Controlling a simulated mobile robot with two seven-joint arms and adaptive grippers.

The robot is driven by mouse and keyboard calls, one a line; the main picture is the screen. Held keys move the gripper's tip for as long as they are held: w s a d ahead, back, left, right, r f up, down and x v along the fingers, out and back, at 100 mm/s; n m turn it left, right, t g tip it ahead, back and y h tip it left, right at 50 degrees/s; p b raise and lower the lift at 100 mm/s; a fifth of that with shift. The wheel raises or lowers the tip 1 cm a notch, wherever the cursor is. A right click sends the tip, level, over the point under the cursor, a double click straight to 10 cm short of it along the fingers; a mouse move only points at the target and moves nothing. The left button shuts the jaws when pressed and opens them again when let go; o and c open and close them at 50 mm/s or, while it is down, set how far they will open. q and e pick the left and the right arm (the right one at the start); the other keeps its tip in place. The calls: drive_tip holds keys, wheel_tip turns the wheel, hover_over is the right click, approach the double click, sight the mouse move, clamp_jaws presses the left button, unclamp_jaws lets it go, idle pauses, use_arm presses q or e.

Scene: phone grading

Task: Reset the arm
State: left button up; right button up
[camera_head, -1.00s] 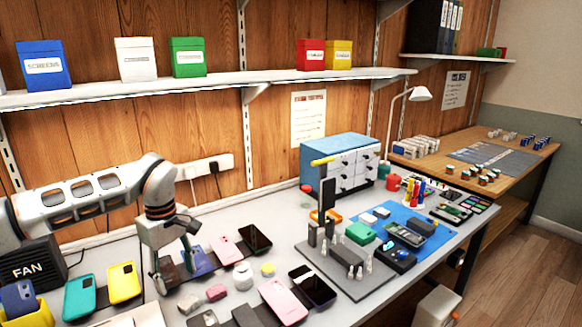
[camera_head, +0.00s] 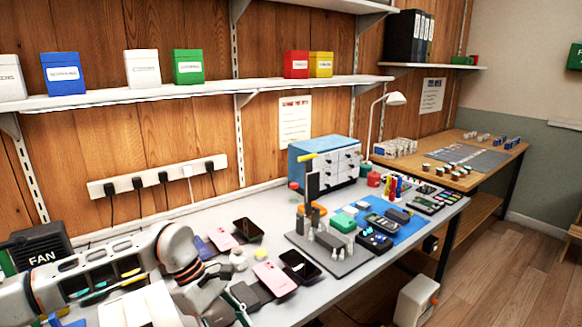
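My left arm comes in from the left, and its gripper (camera_head: 215,303) is low at the bottom edge of the head view. It is over the near part of the bench (camera_head: 205,216), left of the dark blocks. Its fingers are partly cut off and hidden, so I cannot tell their opening or whether they hold anything. My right gripper is not in view.
Pink phones (camera_head: 275,279) and dark phones (camera_head: 247,230) lie right of my gripper. A grey fixture (camera_head: 330,262) and a blue mat (camera_head: 408,234) lie farther right. A fan box (camera_head: 38,252) stands at left. A shelf (camera_head: 215,88) runs above.

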use_arm(q)
drive_tip(key=s+d+r+n+h, duration=0.3)
drive_tip(key=s+d+n+h, duration=0.25)
drive_tip(key=d, duration=0.45)
drive_tip(key=s+d+r+n+h, duration=0.35)
drive_tip(key=d+n+h, duration=0.3)
drive_tip(key=d, duration=0.35)
drive_tip(key=w+a+f+n+t+y, duration=0.1)
drive_tip(key=a+f+n+t+y, duration=0.15)
drive_tip(key=a+n+t, duration=0.55)
drive_tip(key=w+a+f+n+t+y+p, duration=0.15)
drive_tip(key=f+n+t, duration=0.25)
drive_tip(key=n, duration=0.8)
drive_tip(key=w+a+f+n+t+y+b, duration=0.1)
drive_tip(key=w+a+f+n+t+y, duration=0.25)
drive_tip(key=n, duration=0.65)
drive_tip(key=s+a+f+n+g+y, duration=0.3)
drive_tip(key=s+a+f+n+y, duration=0.4)
drive_tip(key=s+a+f+n, duration=0.6)
drive_tip(key=s+a+f, duration=0.2)
drive_tip(key=s+f, duration=0.2)
drive_tip(key=f, duration=0.1)
drive_tip(key=shift+f+p, duration=0.25)
drive_tip(key=shift+p, duration=0.15)
